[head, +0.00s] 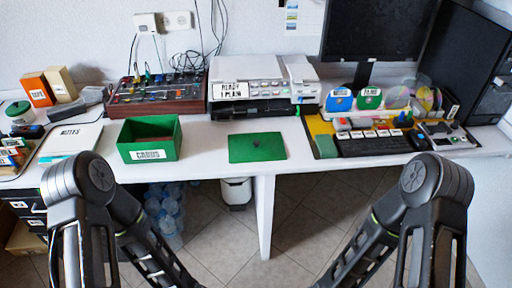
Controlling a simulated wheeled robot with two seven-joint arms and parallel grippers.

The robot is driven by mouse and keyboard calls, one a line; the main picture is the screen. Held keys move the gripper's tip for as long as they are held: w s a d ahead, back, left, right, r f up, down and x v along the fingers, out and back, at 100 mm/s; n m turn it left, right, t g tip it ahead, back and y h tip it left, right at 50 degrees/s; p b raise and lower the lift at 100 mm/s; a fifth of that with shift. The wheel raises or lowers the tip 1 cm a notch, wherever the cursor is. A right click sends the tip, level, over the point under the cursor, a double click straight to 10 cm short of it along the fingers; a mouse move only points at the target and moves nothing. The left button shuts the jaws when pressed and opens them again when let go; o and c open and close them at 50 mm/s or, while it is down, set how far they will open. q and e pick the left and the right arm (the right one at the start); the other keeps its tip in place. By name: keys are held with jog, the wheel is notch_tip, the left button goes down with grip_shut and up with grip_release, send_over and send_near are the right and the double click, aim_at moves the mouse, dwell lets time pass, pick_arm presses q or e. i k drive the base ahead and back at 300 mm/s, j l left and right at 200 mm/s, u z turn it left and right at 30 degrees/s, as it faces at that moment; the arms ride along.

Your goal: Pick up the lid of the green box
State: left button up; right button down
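The green box (165,140) stands open on the white desk, left of the middle, with a white label on its front. I see into its brown inside. Its green lid (270,148) lies flat on the desk to the right of the box, apart from it, near the front edge. A small dark spot, perhaps a knob, shows on the lid. Both my arms reach down out of the bottom of the head view, and neither gripper shows.
Behind the lid stand a printer (262,85) and a mixer-like panel (157,93). A keyboard (375,142) and disc racks are at right, papers (70,142) at left. Bare desk lies between box and lid. A bin (236,192) stands below.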

aim_at(261, 146)
jog(key=i+j, duration=0.15)
jog(key=j, duration=0.2)
jog(key=i+j, duration=0.15)
jog(key=j, duration=0.2)
jog(key=i+j, duration=0.15)
jog(key=j, duration=0.2)
jog(key=i+j, duration=0.15)
jog(key=j, duration=0.2)
jog(key=i+j, duration=0.15)
jog(key=j, duration=0.2)
jog(key=z, duration=2.05)
